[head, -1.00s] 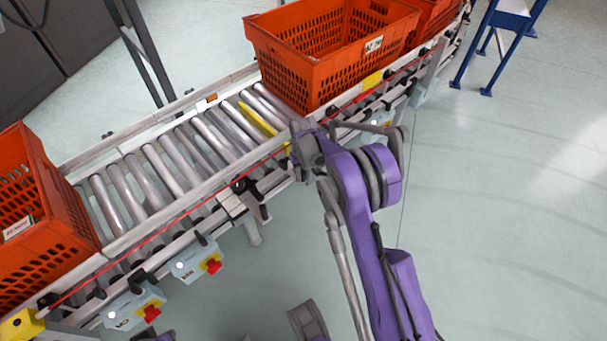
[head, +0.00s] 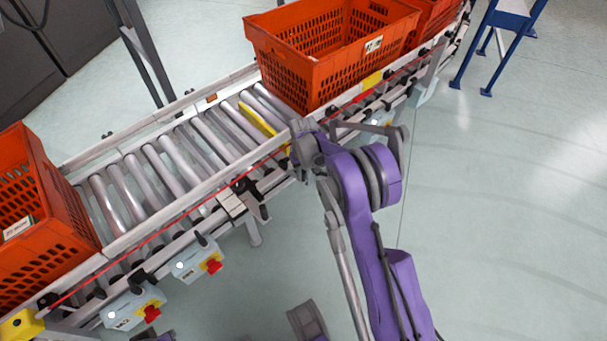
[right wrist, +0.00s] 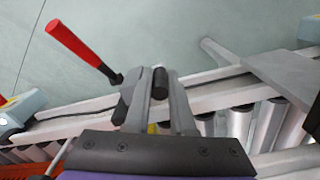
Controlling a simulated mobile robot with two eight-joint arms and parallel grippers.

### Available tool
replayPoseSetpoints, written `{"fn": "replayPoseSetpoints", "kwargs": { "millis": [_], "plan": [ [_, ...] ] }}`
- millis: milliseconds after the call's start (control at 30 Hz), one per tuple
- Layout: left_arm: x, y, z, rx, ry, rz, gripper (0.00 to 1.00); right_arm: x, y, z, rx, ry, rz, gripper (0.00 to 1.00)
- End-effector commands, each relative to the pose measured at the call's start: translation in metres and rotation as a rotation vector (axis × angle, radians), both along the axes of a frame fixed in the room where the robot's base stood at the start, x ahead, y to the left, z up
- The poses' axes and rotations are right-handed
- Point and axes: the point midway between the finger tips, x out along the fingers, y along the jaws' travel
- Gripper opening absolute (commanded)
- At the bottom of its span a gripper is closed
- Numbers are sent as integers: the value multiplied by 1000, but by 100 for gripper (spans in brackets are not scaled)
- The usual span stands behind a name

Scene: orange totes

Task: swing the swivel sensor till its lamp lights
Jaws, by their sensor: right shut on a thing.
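My right gripper (head: 303,146) is at the near side rail of the roller conveyor, just in front of the middle orange tote. In the right wrist view its fingers (right wrist: 160,85) are shut on a small dark part, which looks to be the swivel sensor (right wrist: 160,80). The arm and fingers hide most of it. No lamp can be made out, so I cannot tell whether it is lit. A red-handled lever (right wrist: 82,50) on a black mount stands close beside the fingers. My left gripper is not in view.
Orange totes stand on the conveyor at the left (head: 45,225) and upper middle (head: 290,75). Bare rollers (head: 160,165) lie between them. Grey control boxes with red buttons (head: 212,266) hang below the near rail. A blue stand (head: 497,40) is at upper right. The floor at right is clear.

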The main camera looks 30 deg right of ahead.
Motion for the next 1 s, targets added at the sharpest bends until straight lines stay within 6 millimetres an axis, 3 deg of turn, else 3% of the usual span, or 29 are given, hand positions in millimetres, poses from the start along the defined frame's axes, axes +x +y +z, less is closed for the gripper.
{"fn": "replayPoseSetpoints", "kwargs": {
  "millis": [533, 800, 1000],
  "plan": [
    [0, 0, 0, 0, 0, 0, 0, 0, 0, 0, 0, 0, -3, 0],
    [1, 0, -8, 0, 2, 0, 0, -5, 18, -1, 1, 0, -116, 0],
    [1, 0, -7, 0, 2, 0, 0, -6, 20, 0, 1, 0, -115, 0]
  ]
}}
